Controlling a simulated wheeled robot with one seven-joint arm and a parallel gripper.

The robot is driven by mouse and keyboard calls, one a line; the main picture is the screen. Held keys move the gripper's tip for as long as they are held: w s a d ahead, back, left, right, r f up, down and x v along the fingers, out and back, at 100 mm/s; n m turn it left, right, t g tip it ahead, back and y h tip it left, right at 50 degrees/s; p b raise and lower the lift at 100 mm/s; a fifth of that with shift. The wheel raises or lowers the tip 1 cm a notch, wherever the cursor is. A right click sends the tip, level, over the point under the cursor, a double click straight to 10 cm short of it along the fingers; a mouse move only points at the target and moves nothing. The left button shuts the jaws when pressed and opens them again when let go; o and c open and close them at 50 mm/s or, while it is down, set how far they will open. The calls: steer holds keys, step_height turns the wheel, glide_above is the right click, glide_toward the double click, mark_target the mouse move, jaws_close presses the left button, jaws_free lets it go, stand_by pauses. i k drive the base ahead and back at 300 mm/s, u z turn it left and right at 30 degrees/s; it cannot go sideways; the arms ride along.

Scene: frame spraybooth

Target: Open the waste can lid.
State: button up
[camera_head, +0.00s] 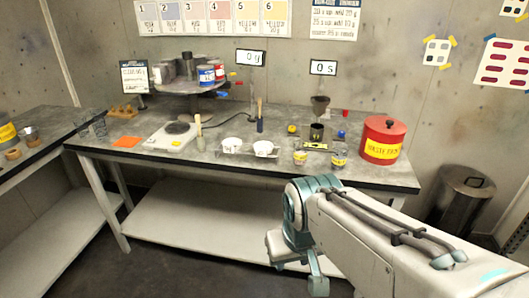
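The waste can (383,142) is a red round can with a yellow label, at the right end of the long workbench. Its red lid (386,124) sits on top and looks closed, with a small dark knob on it. My arm reaches in from the lower right and bends down at a teal joint in front of the bench. My gripper (298,272) seems to be the white and teal end below that joint, lower than the benchtop and well apart from the can. Its fingers are not clear enough to tell open from shut.
Small labelled cups (339,158) stand just left of the can near the front edge. White bowls (263,148), a scale (172,136) and a can carousel (190,88) are further left. A grey metal bin (463,196) stands on the floor at right. The bench has a lower shelf (200,210).

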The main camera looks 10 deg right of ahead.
mark_target(386, 126)
steer(key=u, duration=1.85)
steer(key=k, duration=1.45)
steer(key=z, duration=1.7)
